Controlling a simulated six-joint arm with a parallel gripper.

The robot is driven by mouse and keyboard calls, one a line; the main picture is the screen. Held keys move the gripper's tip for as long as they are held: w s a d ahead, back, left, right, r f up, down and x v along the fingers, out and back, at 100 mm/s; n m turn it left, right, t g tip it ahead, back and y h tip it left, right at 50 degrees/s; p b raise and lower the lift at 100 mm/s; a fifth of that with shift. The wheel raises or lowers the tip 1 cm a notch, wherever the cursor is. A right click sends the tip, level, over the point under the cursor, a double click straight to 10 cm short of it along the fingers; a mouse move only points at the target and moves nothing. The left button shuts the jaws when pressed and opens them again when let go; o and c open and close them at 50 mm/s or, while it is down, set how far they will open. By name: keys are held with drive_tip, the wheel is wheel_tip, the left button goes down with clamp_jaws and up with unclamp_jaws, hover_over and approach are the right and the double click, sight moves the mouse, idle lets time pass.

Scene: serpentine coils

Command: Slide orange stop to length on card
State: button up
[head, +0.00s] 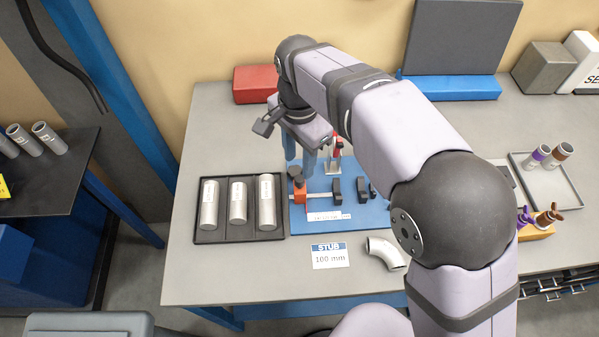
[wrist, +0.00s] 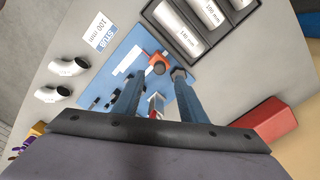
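The orange stop (head: 299,193) sits at the left end of a rail on the blue fixture board (head: 376,216). Its dark-topped knob shows in the wrist view (wrist: 157,64). The white card (head: 330,256) reads "STUB 100 mm" and lies on the bench in front of the board; it also shows in the wrist view (wrist: 100,32). My gripper (head: 300,161) points down just above the stop. In the wrist view its two blue fingers (wrist: 155,76) are apart, with the knob showing in the gap between their tips. I cannot tell the exact height gap.
A black tray (head: 223,239) with three metal tubes stands left of the board. Black blocks (head: 337,190) stand along the rail and a red-topped clamp (head: 336,148) stands behind it. A pipe elbow (head: 386,253) lies at front right. A red box (head: 255,83) is behind.

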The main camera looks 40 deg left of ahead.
sight(300, 178)
drive_tip(key=shift+f+p, duration=1)
drive_tip(key=shift+f, duration=2.3)
clamp_jaws()
drive_tip(key=shift+w+d, duration=0.1)
